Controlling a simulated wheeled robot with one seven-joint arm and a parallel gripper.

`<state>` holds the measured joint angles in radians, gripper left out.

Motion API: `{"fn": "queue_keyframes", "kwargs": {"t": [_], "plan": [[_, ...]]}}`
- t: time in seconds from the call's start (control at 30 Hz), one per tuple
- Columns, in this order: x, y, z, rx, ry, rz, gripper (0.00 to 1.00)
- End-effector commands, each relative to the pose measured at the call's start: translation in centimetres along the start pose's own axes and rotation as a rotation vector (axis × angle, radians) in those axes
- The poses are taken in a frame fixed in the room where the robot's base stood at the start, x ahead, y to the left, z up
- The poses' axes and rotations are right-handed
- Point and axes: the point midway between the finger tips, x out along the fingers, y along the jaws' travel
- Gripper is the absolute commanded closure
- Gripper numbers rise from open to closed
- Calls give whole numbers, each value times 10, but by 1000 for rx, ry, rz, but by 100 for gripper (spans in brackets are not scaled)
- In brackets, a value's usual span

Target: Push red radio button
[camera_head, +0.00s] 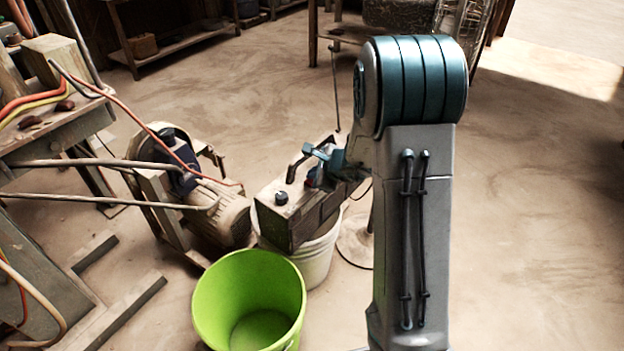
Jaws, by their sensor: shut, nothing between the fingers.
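A boxy grey-brown radio (296,219) sits on top of a white bucket (313,262) in the middle of the view. It has a dark handle and a dark knob (281,198) on its top, and a thin antenna rises behind it. A small bit of red, likely the red button (310,182), shows on the radio's top. My gripper (314,173) is shut and empty, right at this red spot. Its fingertips are small and partly hidden, so I cannot tell whether they touch the button. My arm hides the area to the right of the radio.
A green bucket (249,297) stands open in front of the radio. A motor (217,212) with a belt wheel is left of it. A workbench (40,125) with red and yellow cables fills the left edge. The floor (540,220) on the right is clear.

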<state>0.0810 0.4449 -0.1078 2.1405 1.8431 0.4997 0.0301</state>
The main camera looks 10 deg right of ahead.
Motion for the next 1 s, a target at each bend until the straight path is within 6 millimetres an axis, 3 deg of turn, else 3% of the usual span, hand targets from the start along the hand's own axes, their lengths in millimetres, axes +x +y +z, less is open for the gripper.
{"fn": "queue_keyframes", "kwargs": {"t": [1.0], "plan": [[6, 5, -5, -1, 0, 0, 100]]}}
